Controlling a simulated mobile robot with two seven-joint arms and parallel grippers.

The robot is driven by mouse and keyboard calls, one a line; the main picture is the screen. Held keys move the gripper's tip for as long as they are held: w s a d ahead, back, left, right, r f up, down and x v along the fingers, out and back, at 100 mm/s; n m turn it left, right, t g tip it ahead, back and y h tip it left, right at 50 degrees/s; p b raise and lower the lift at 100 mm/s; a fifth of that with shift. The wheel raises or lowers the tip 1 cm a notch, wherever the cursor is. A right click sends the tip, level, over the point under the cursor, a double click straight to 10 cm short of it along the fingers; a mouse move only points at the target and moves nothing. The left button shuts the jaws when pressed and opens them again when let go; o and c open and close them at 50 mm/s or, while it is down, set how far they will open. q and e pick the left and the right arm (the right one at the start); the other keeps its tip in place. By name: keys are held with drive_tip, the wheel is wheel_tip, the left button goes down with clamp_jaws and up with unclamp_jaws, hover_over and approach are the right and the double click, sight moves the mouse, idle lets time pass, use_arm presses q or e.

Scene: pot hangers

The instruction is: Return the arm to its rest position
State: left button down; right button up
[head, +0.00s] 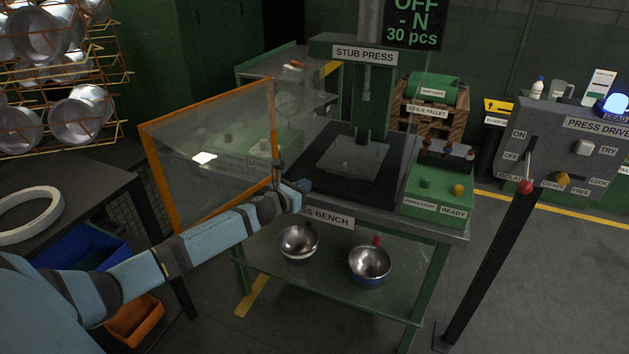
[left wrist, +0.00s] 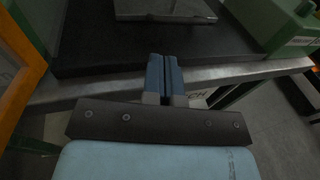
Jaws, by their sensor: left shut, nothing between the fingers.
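My left arm (head: 190,252) reaches in from the lower left of the head view. My left gripper (head: 303,186) is at the front edge of the stub press bench, by the handle side of the orange-framed clear guard (head: 208,150). In the left wrist view the two blue fingers of the left gripper (left wrist: 165,75) are together with nothing between them, over the front edge of the dark press bed (left wrist: 95,45). Whether the fingers touch the bench cannot be told. My right gripper is not in view.
Two metal bowls, one left (head: 298,243) and one right (head: 370,265), sit on the lower shelf (head: 330,295). A green control box (head: 437,195) stands right of the press bed. The press drive panel (head: 575,150) with a red-knobbed lever is at right. A dark table (head: 75,190) is at left.

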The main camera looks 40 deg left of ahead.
use_arm(q)
drive_tip(key=shift+s+a+r, duration=0.1)
drive_tip(key=shift+s, duration=1.2)
drive_tip(key=shift+s+a+r, duration=0.1)
drive_tip(key=shift+s, duration=1.2)
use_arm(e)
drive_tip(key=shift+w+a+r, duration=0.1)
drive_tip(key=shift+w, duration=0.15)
